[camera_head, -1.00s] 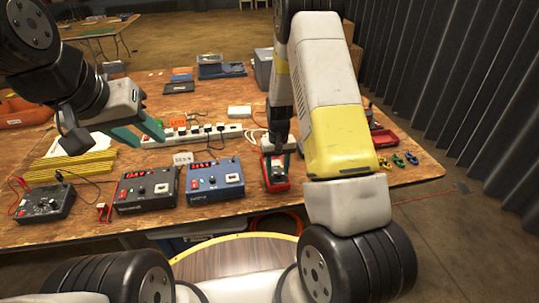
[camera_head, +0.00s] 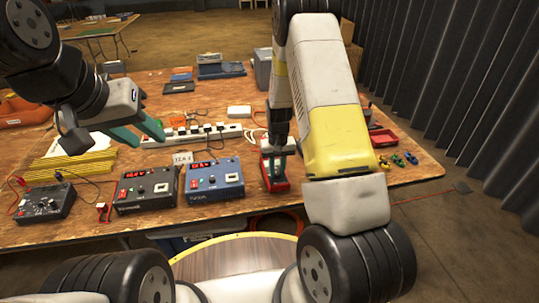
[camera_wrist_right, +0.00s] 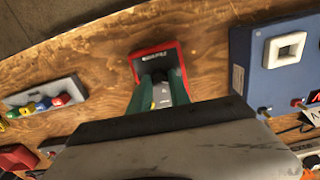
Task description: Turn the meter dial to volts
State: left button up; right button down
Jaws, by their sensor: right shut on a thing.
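The red meter (camera_head: 275,181) lies on the workbench, to the right of the blue power supply. It also shows in the right wrist view (camera_wrist_right: 139,58), with a grey face, a small display and a dark round dial (camera_wrist_right: 160,76). My right gripper (camera_head: 274,152) points down over the meter. In the right wrist view its green fingers (camera_wrist_right: 158,93) are closed around the dial, partly hiding it and the dial's marks. My left gripper (camera_head: 143,133) hangs above the bench at the left, fingers apart and empty.
A blue power supply (camera_head: 205,188) and a black one (camera_head: 133,197) stand left of the meter. A dark box (camera_head: 44,206) with leads sits further left. A white power strip (camera_head: 215,134) lies behind.

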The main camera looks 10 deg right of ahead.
aim_at(277, 173)
jog(key=m, duration=1.1)
dwell(0.3)
jog(key=shift+m, duration=0.3)
jog(key=c, duration=1.2)
grip_release()
jog(key=shift+r, duration=3.9)
jog(key=shift+r, duration=0.1)
